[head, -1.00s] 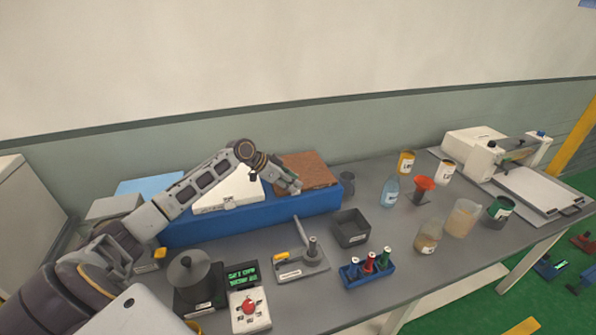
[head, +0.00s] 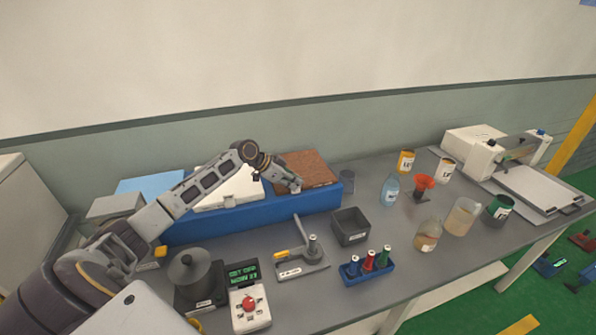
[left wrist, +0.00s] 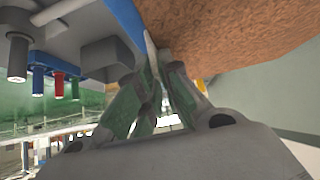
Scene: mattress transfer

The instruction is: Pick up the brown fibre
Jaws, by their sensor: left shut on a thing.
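The brown fibre (head: 308,167) is a flat brown slab at the right end of the long blue holder (head: 250,215) in the head view. My left gripper (head: 295,187) is at its front edge. In the left wrist view the brown fibre (left wrist: 225,25) fills the upper right, close above the fingers, and my left gripper (left wrist: 160,75) is shut at its edge. The exact contact is partly hidden by the fingers. My right gripper is in neither view.
A white slab (head: 225,190) and a blue slab (head: 150,185) lie left of the fibre. A grey cup (head: 347,180), a dark square bin (head: 350,226) and a small press (head: 303,258) stand nearby. Bottles and jars stand to the right.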

